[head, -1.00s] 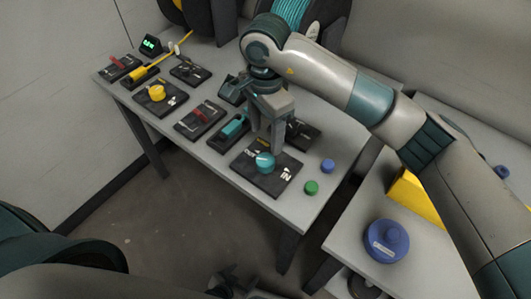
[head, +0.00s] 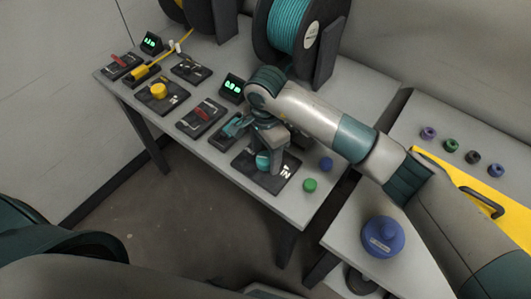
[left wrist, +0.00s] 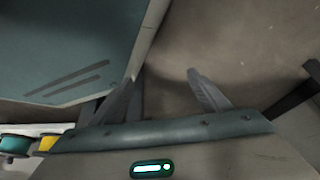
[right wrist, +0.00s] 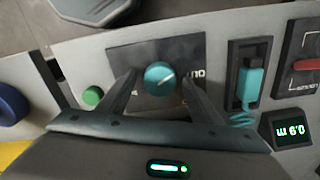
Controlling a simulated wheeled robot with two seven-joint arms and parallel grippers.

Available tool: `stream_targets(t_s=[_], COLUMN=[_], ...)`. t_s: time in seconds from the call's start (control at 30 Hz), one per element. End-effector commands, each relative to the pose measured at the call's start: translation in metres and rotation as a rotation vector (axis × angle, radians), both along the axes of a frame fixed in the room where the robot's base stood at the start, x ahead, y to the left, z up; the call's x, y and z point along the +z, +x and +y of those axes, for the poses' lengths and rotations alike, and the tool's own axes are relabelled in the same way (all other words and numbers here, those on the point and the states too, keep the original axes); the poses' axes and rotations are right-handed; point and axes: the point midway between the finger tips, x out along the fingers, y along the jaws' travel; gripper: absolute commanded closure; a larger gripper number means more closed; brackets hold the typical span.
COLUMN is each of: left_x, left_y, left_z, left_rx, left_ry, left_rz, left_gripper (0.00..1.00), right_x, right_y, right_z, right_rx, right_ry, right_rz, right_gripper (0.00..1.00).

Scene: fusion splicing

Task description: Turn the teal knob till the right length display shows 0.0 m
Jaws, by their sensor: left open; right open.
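The teal knob (head: 263,162) sits on a black plate (head: 288,175) near the table's right end. My right gripper (head: 272,152) reaches down over it. In the right wrist view the knob (right wrist: 160,77) shows a white pointer line, and my open right fingers (right wrist: 159,84) stand on either side of it; contact cannot be told. The right length display (head: 231,87) glows green behind the plates. In the right wrist view this display (right wrist: 289,129) is upside down, a decimal number with m, its last digit unsure. My left gripper (left wrist: 165,85) is open and empty, over the floor.
A teal fiber spool (head: 288,32) stands behind the display. A yellow knob (head: 158,90) and red-lever plates lie to the left. Green (head: 310,185) and blue (head: 326,164) caps sit beside the knob plate. A blue container (head: 384,238) stands on the side table.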

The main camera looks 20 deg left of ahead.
Motion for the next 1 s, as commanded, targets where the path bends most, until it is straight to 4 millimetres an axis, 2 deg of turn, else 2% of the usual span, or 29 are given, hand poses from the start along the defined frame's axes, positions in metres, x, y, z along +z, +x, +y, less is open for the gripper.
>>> stream_targets(t_s=[0.03, 0.2, 0.57, 0.7, 0.8, 1.0], left_x=[0.000, 0.001, 0.000, 0.004, 0.017, 0.034], left_y=[0.001, 0.003, 0.009, 0.025, 0.049, 0.084], left_z=[0.000, -0.001, -0.003, -0.009, -0.028, -0.040], left_rx=[0.000, 0.000, 0.000, 0.000, -0.003, -0.003], left_ry=[0.000, -0.001, -0.005, -0.018, -0.047, -0.077], left_rz=[-0.002, -0.005, -0.019, -0.059, -0.126, -0.228], left_gripper=[0.30, 0.30, 0.30, 0.30, 0.30, 0.30], right_x=[0.000, 0.000, -0.001, -0.001, -0.002, -0.003], right_y=[0.000, 0.000, 0.000, 0.001, 0.000, 0.001], right_z=[0.000, 0.000, 0.000, 0.000, -0.001, -0.001], right_rx=[0.000, 0.000, -0.027, -0.074, -0.121, -0.239], right_ry=[0.000, 0.000, 0.000, -0.001, -0.002, -0.002], right_rz=[0.000, 0.000, 0.000, -0.002, -0.001, -0.002], right_gripper=[0.44, 0.83, 0.83, 0.83, 0.83, 0.83])
